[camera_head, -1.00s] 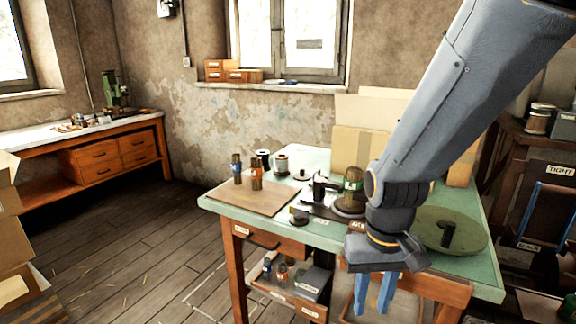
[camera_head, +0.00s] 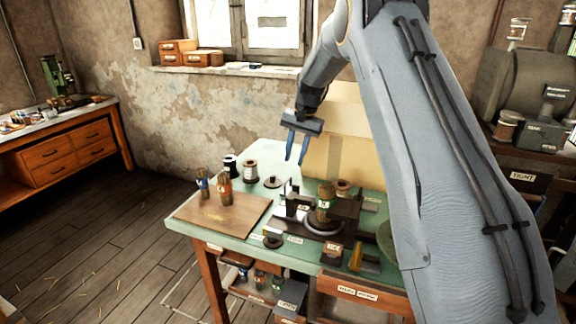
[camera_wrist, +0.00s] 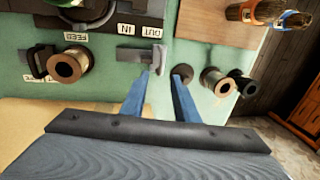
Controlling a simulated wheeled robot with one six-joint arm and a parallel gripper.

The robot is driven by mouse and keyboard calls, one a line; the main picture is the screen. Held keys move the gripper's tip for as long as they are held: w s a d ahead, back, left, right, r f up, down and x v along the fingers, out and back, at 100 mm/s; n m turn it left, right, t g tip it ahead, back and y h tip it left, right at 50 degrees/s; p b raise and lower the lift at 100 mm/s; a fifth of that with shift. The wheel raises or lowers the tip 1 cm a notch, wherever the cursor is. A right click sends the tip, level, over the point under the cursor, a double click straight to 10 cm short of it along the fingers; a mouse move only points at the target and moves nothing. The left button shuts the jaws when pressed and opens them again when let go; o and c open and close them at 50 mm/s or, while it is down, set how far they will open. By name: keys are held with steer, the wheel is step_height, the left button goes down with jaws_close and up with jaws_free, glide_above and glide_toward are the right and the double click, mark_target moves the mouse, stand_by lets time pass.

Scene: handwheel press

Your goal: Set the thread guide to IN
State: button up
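The thread guide (camera_wrist: 135,55) is a grey metal piece with a raised tab at its right end in the wrist view. Beside it are an IN label (camera_wrist: 125,30) and an OUT label (camera_wrist: 152,31); the tab is nearer OUT. My gripper (camera_head: 296,161) is open and empty, pointing down above the back of the green table. In the wrist view its fingers (camera_wrist: 165,72) are spread, the left one overlapping the tab's end. I cannot tell whether they touch. The dark machine (camera_head: 325,222) carries a spool (camera_head: 325,200).
A brown board (camera_head: 222,213) with two bottles is on the table's left. Spools (camera_head: 250,168) and a dark disc (camera_head: 272,182) stand near the back edge. A cardboard box (camera_head: 330,150) stands behind my gripper. A second spool (camera_wrist: 68,65) is near the guide.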

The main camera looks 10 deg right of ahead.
mark_target(289, 179)
steer(key=f+p, duration=0.1)
steer(key=f, duration=0.1)
steer(key=a+f+p, duration=0.1)
steer(key=f, duration=0.2)
steer(key=w+f, duration=0.1)
steer(key=f, duration=0.1)
steer(key=shift+a+f+p, duration=0.25)
steer(key=shift+p, duration=0.15)
jaws_close()
